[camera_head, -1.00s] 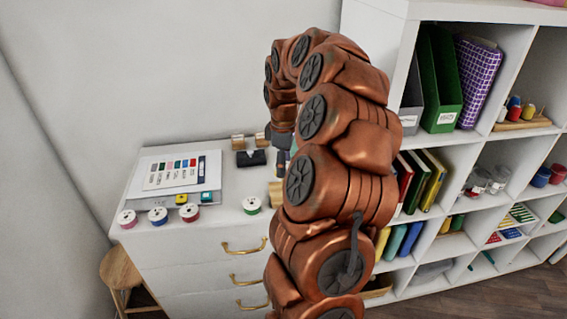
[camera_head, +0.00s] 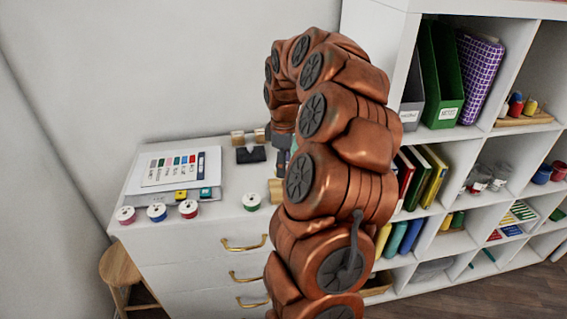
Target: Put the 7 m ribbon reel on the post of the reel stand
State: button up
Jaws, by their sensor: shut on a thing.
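Several ribbon reels with white faces stand on the white cabinet top (camera_head: 226,214): a pink one (camera_head: 125,215), a blue one (camera_head: 157,212), a red one (camera_head: 188,208) and, apart to the right, a green one (camera_head: 251,201). Their labels are too small to read, so I cannot tell which is 7 m. My gripper (camera_head: 282,158) shows only as a sliver behind my arm, over the back right of the top. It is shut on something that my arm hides. I cannot make out the reel stand or its post for certain; a wooden piece (camera_head: 275,190) peeks out beside my arm.
A flat box with a colour chart (camera_head: 180,170) lies at the back left of the top. A dark notched block (camera_head: 250,156) and small wooden blocks (camera_head: 237,138) stand near the wall. A shelf unit (camera_head: 405,60) rises at right. A wooden stool (camera_head: 118,268) stands at lower left.

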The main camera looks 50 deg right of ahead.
jog(key=shift+f+b, duration=0.3)
jog(key=shift+f, duration=0.2)
dwell(0.3)
jog(key=o, duration=1.1)
notch_tip(320, 180, up, 12)
jog(key=shift+r, duration=0.1)
